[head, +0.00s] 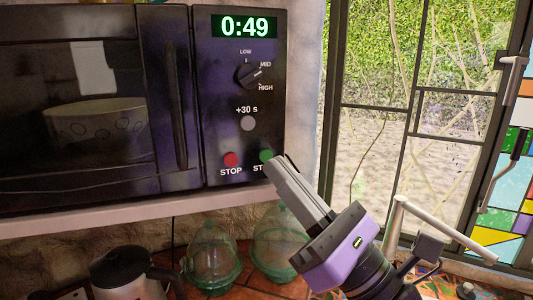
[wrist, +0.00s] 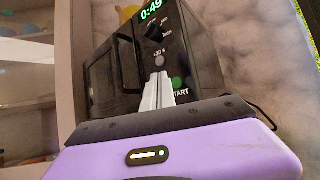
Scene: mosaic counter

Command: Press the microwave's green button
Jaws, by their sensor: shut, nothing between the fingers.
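The dark microwave (head: 196,100) stands on a shelf at the left in the head view, and its display (head: 246,26) reads 0:49. The green button (head: 266,155) is at the lower right of its panel, beside the red stop button (head: 231,159). My gripper (head: 272,165) is shut and empty, its fingertips at the green button's lower edge in the picture, covering part of the START label. The wrist view shows the gripper (wrist: 160,80) in front of the panel, with the green button (wrist: 177,83) just to its right. Whether the fingertips touch the button I cannot tell.
A bowl (head: 97,121) shows behind the microwave's closed door. Below the shelf (head: 110,213) stand glass jars (head: 212,258) and a kettle (head: 122,270). A window (head: 420,100) and a white faucet (head: 440,228) are at the right.

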